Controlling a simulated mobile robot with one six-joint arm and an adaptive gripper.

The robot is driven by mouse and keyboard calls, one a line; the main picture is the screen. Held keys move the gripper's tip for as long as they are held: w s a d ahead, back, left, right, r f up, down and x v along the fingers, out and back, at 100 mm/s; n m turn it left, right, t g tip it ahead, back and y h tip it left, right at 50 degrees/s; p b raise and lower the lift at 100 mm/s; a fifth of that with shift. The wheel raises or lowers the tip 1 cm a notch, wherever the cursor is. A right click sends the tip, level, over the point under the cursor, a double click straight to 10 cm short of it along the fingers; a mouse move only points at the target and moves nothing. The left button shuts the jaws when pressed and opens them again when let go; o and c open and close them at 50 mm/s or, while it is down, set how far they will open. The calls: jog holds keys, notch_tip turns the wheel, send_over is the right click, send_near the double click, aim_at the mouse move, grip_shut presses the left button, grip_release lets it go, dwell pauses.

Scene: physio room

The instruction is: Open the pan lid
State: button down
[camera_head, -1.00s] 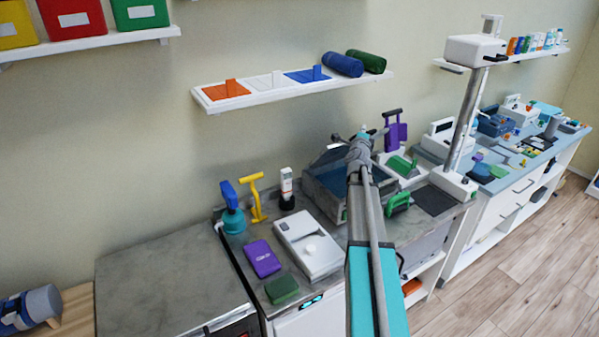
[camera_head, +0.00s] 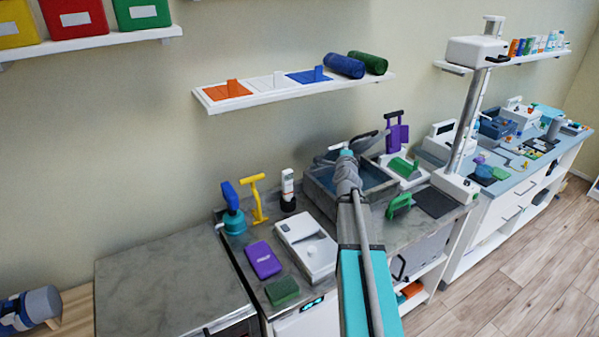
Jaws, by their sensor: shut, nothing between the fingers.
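The pan is a grey open-topped box (camera_head: 324,200) with a blue inside, on the grey counter in the head view. A dark grey panel (camera_head: 370,143), which looks like its lid, stands tilted up at the pan's back; my arm hides part of it. My arm reaches over the pan from the front. My gripper (camera_head: 346,154) is at the arm's far end, above the pan and close to the panel. It is shut and empty. The fingertips are small, and I cannot tell whether they touch the panel.
A white flat device (camera_head: 308,246), a purple pack (camera_head: 263,259) and a green block (camera_head: 282,291) lie left of the pan. A green-handled item (camera_head: 399,204) and a white column stand (camera_head: 464,130) are at right. A shelf (camera_head: 300,91) hangs above.

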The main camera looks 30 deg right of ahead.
jog(key=w+a+f+n+g+y, duration=0.1)
jog(key=a+f+n+y, duration=0.2)
jog(key=a, duration=0.5)
jog(key=a+f+n+y, duration=0.3)
jog(key=a+n, duration=0.3)
jog(key=a, duration=0.2)
jog(key=shift+w+a+g+y+p, duration=0.15)
jog(key=shift+w+g+y+p, duration=0.25)
jog(key=shift+y, duration=0.4)
jog(key=s+d+m+h+b, duration=0.3)
jog(key=d+m+h+b, duration=0.1)
jog(key=d, duration=0.3)
jog(key=s+d+m+t+h+b, duration=0.1)
jog(key=s+d+m+h+b, duration=0.2)
jog(key=d+m, duration=0.3)
jog(key=s+d+m+h+b, duration=0.3)
jog(key=d+m+h+b, duration=0.3)
jog(key=d, duration=0.4)
jog(key=shift+s+f+t, duration=0.3)
jog(key=shift+s+f, duration=0.05)
jog(key=shift+f, duration=0.05)
jog(key=shift+d, duration=0.1)
